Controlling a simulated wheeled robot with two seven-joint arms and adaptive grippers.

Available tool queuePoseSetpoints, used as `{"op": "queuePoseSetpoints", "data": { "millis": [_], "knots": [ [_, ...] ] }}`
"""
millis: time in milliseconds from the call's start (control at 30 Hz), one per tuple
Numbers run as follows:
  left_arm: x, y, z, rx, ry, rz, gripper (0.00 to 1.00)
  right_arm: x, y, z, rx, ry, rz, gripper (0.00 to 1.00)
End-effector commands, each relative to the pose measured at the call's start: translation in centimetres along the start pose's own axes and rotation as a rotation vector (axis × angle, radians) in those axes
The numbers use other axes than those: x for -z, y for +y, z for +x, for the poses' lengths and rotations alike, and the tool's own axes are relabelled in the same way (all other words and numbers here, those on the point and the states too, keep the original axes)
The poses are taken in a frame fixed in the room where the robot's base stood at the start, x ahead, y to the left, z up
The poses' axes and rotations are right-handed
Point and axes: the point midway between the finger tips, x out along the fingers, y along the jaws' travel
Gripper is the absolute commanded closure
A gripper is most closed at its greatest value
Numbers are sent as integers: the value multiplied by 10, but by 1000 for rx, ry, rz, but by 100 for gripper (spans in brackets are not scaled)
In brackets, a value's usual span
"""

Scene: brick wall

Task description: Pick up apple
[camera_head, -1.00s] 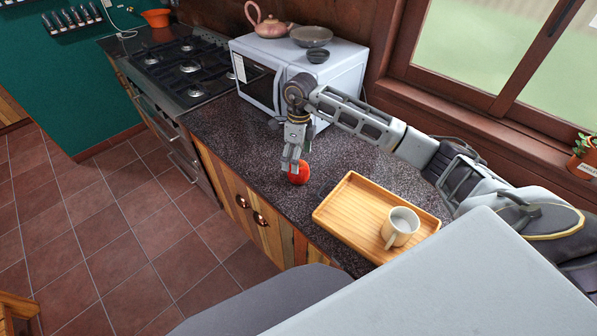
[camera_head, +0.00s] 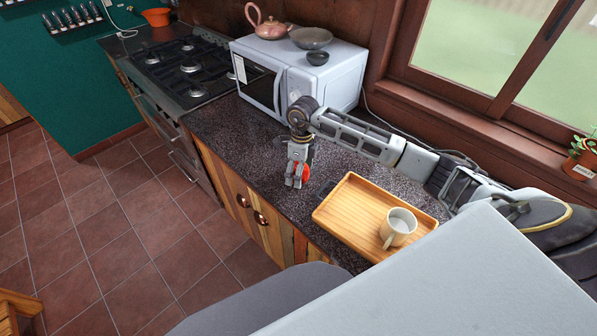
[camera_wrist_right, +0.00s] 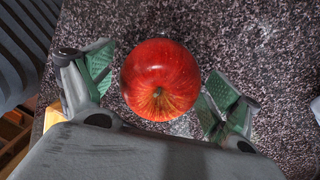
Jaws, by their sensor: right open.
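A red apple (camera_head: 304,173) sits on the dark speckled countertop, partly hidden behind my right gripper (camera_head: 297,178) in the head view. In the right wrist view the apple (camera_wrist_right: 160,79) lies between the two green-padded fingers of my right gripper (camera_wrist_right: 158,95). The fingers are open, with a gap on each side of the apple. My left gripper is not in view.
A wooden tray (camera_head: 347,212) holding a white mug (camera_head: 398,226) lies on the counter to the right of the apple. A microwave (camera_head: 336,82) with a teapot (camera_head: 267,22) and bowls on top stands behind. A gas stove (camera_head: 190,68) is at the left. The counter's front edge is close to the apple.

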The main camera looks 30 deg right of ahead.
Motion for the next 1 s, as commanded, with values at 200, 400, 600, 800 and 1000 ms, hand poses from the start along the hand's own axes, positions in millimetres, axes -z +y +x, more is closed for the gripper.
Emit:
{"op": "queuePoseSetpoints", "data": {
  "millis": [200, 400, 600, 800, 1000],
  "knots": [
    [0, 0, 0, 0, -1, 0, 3, 0, 0, 0, 0, 0, 0, 11],
    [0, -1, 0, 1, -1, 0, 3, 0, 0, 0, 0, 0, -1, 12],
    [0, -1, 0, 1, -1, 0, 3, 0, 0, 0, 0, 0, -1, 38],
    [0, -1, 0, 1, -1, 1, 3, 0, 0, 0, 0, 0, 0, 64],
    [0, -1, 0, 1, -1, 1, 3, 0, 0, 0, 0, -1, -1, 66]
  ]
}}
